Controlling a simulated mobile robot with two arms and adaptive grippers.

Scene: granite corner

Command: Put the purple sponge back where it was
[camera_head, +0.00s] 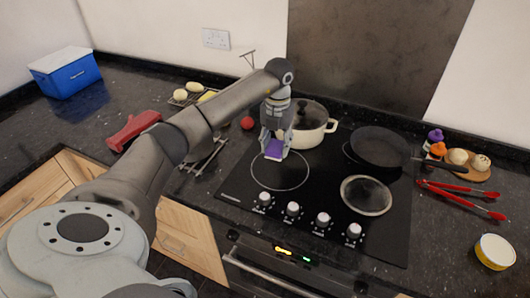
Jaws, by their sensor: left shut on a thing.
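The purple sponge (274,152) is between the fingers of my left gripper (274,146), which is shut on it. The gripper points down over the back left part of the black cooktop (232,186), near a marked burner ring. I cannot tell whether the sponge touches the glass or hangs just above it. My right gripper is not in view.
A cream pot (312,128) with a lid stands right behind the gripper. A dark frying pan (378,147) and a round lid (366,195) are to the right. Red tongs (462,190) lie right of the cooktop. A blue cooler (65,73) stands far left.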

